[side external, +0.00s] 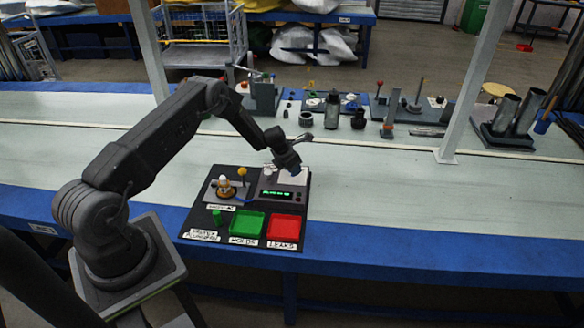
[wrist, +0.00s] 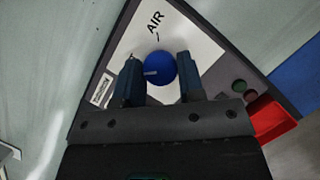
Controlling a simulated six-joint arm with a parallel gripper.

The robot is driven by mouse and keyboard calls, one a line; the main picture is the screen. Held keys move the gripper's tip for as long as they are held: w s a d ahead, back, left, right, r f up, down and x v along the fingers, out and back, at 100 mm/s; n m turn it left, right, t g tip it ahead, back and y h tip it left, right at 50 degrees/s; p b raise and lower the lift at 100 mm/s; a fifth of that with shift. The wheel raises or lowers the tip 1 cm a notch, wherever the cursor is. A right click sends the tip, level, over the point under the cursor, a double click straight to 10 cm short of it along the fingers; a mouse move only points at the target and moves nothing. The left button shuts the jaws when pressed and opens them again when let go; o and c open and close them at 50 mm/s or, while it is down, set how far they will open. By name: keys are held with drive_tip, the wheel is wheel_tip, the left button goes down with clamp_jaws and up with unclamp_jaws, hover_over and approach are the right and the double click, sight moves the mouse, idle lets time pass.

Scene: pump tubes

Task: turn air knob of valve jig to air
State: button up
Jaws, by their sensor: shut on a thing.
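In the wrist view, the round blue air knob (wrist: 160,66) sits on a white plate (wrist: 188,40). A pale pointer mark on the knob points to the left. The word AIR (wrist: 155,22) with a short tick is printed above the knob, so the pointer is not lined up with it. My gripper (wrist: 158,72) has one finger on each side of the knob and is shut on it. In the side external view, my gripper (side external: 286,161) is down at the back right of the dark jig board (side external: 187,222); it hides the knob there.
The board also carries a green tray (side external: 247,223), a red tray (side external: 284,228), a grey box with a green display (side external: 277,194) and a yellow-ball lever (side external: 242,172). Several fittings and tools stand along the table's far side. The pale table right of the board is clear.

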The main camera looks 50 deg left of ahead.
drive_tip(key=shift+c, duration=0.7)
drive_tip(key=shift+m, duration=0.3)
drive_tip(key=m+h, duration=0.1)
drive_tip(key=m, duration=0.1)
drive_tip(key=shift+a+m, duration=0.15)
drive_tip(key=shift+m, duration=0.25)
drive_tip(key=m+h, duration=0.1)
drive_tip(key=m, duration=0.1)
drive_tip(key=m+g, duration=0.1)
drive_tip(key=m, duration=0.1)
drive_tip(key=shift+w+h, duration=0.1)
drive_tip(key=shift+h, duration=0.3)
drive_tip(key=m+g, duration=0.1)
drive_tip(key=m, duration=0.3)
drive_tip(key=shift+a+h, duration=0.1)
drive_tip(key=shift+h, duration=0.3)
drive_tip(key=shift+w+m+g+h, duration=0.1)
drive_tip(key=shift+m+g+h, duration=0.4)
drive_tip(key=shift+m, duration=1.4)
